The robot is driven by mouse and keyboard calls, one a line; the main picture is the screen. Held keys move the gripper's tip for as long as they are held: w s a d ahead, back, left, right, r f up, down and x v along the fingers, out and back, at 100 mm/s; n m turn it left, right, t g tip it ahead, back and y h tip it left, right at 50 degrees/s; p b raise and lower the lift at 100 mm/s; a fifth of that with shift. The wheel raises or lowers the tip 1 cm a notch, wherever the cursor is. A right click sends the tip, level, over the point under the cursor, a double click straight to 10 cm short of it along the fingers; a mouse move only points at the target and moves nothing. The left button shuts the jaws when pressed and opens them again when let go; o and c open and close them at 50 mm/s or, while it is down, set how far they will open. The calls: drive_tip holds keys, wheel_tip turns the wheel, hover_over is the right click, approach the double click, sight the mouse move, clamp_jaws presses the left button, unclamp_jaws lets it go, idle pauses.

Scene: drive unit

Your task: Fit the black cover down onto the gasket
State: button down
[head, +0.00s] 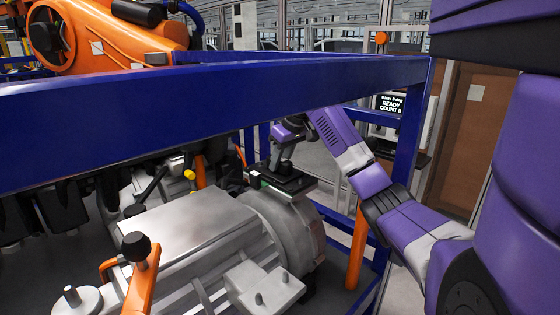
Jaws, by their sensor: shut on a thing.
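My gripper (284,158) reaches in from the right under the blue beam and points down. It is shut on the black cover (298,185), a flat dark plate, seen small and partly behind the fingers. The cover is over the far top of the grey drive unit (185,232), near its round end housing. I cannot make out the gasket; the cover and the housing hide that spot. Whether the cover touches the surface below or hangs just above it cannot be told from here.
A thick blue frame beam (200,110) crosses in front of and above the unit, with a blue post (408,135) at right. An orange clamp with a black knob (136,246) stands in front; an orange post (357,250) stands right of the housing. A screen (391,104) reads READY.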

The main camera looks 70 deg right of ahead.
drive_tip(key=c, duration=1)
unclamp_jaws()
drive_tip(key=v, duration=0.7)
drive_tip(key=shift+s+a+r, duration=0.1)
drive_tip(key=shift+r, duration=0.2)
